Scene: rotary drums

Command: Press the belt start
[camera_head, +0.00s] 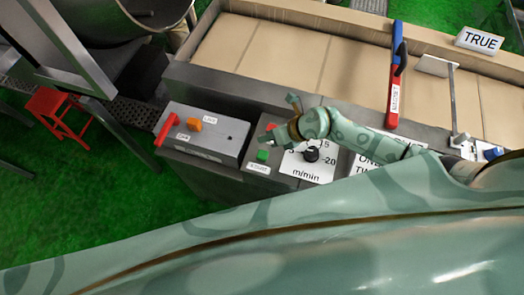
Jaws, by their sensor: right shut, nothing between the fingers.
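A green button (262,155) sits on the grey control panel, with a small white label (258,167) below it that I cannot read clearly. My right gripper (268,138) is shut and empty. The tan belt (285,50) runs across behind the panel. My left gripper is not in view.
A black dial (311,154) on a "m/min" plate is right of the green button. A grey box (205,133) with a red lever (166,129) and orange switch (194,124) is left. A red stool (57,113) is far left.

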